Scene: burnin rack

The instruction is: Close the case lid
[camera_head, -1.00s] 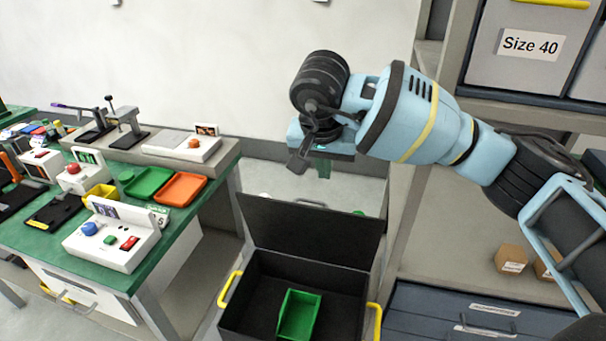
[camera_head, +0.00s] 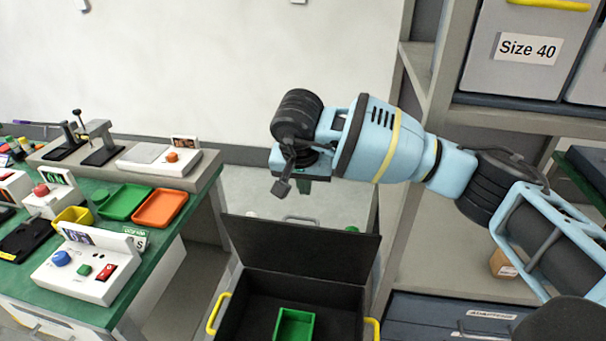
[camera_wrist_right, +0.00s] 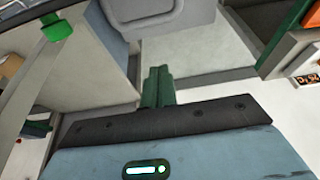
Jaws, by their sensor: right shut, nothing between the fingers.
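The black case (camera_head: 258,305) stands open on the floor at the bottom middle of the head view, with yellow handles on its sides. Its lid (camera_head: 302,254) is raised and leans back behind the box. A green bin (camera_head: 294,326) lies inside the case. My right gripper (camera_head: 304,190) hangs just above and behind the lid's upper edge, apart from it as far as I can tell. Its green fingers (camera_wrist_right: 158,88) are shut and empty in the right wrist view. My left gripper is not in view.
A green workbench (camera_head: 125,225) with control boxes, an orange tray (camera_head: 160,209) and a green tray (camera_head: 126,202) stands at the left. A grey shelf rack (camera_head: 425,140) with bins stands at the right. A wall closes off the back, with some bare floor before it.

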